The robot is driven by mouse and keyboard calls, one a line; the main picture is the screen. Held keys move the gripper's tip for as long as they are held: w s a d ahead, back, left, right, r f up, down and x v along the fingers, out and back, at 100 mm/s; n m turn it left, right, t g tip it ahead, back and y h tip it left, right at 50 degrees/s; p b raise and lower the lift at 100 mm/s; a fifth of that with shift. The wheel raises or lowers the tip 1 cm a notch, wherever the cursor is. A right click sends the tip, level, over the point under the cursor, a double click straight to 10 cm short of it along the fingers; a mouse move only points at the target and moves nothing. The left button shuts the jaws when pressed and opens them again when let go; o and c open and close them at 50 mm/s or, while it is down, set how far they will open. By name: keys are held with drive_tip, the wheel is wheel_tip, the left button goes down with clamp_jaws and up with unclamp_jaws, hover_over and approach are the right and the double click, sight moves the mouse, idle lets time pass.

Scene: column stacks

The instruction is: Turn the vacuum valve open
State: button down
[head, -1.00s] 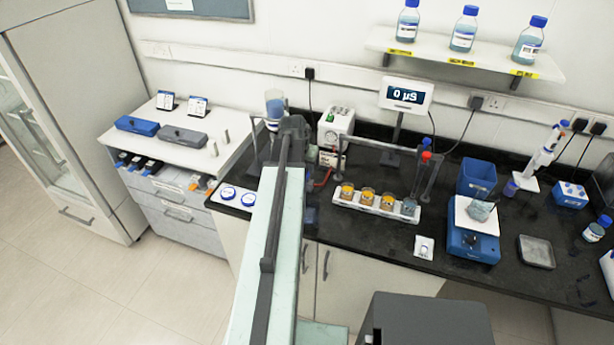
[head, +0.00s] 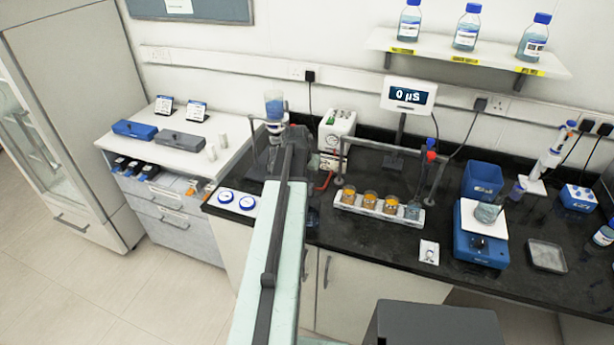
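A white pump box (head: 337,130) with a round gauge stands at the back of the black bench, with a red tube (head: 325,181) at its lower front. I cannot make out the vacuum valve clearly; it is too small or hidden behind my arm. A filter funnel with blue liquid (head: 274,104) stands in a frame left of the box. The dark end of my arm, with my gripper (head: 284,152), is in front of the funnel's lower part, left of the box. Its fingers are not clear, so I cannot tell whether they are open or shut.
A white rack (head: 378,208) with several small beakers stands right of my arm, under a metal frame. A blue balance (head: 480,247) and a blue bin (head: 482,180) are farther right. Two blue-rimmed dishes (head: 237,200) lie left of my arm.

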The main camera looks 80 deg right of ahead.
drive_tip(key=shift+n, duration=0.3)
drive_tip(key=n, duration=0.1)
drive_tip(key=n+t, duration=0.1)
drive_tip(key=n, duration=0.1)
drive_tip(key=shift+s+n+t, duration=0.25)
drive_tip(key=shift+n+t, duration=0.05)
drive_tip(key=n, duration=0.2)
drive_tip(key=n+t, duration=0.1)
drive_tip(key=n, duration=0.1)
drive_tip(key=shift+s+n+t+y, duration=0.2)
drive_tip(key=shift+n+t+y, duration=0.1)
drive_tip(key=shift+y, duration=0.1)
drive_tip(key=n, duration=0.2)
drive_tip(key=n+t+y, duration=0.1)
drive_tip(key=n, duration=0.1)
drive_tip(key=shift+s+d, duration=0.2)
drive_tip(key=shift+d+n+t+y, duration=0.1)
drive_tip(key=shift+n+t+y, duration=0.25)
drive_tip(key=shift+n, duration=0.9)
drive_tip(key=shift+d+n+t+y, duration=0.15)
drive_tip(key=shift+n+y, duration=0.3)
drive_tip(key=shift+n, duration=0.8)
drive_tip(key=shift+a, duration=0.15)
drive_tip(key=c, duration=1.5)
unclamp_jaws()
drive_tip(key=shift+s, duration=0.15)
